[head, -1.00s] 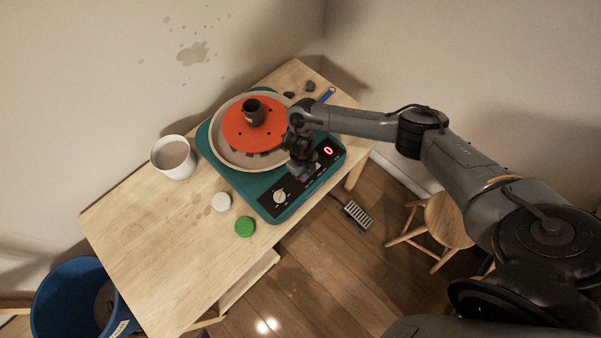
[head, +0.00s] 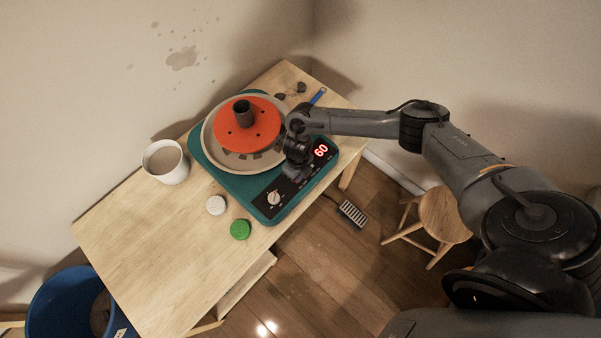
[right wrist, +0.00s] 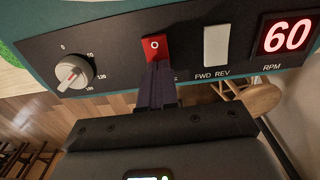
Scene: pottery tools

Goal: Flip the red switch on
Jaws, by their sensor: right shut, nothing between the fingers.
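The pottery wheel (head: 205,163) has a teal body, an orange-red disc and a black control panel on its front side. In the right wrist view the red switch (right wrist: 154,46) sits on the panel, with a white "O" mark on its upper part. My right gripper (right wrist: 156,68) is shut and empty, its fingertips at the lower edge of the switch and hiding that part. In the head view the right gripper (head: 298,174) is over the panel and hides the switch. The lit display (right wrist: 287,36) reads 60. My left gripper is not in view.
A white dial (right wrist: 74,72) is left of the switch and a pale FWD/REV switch (right wrist: 216,45) is right of it. The table's front left is clear.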

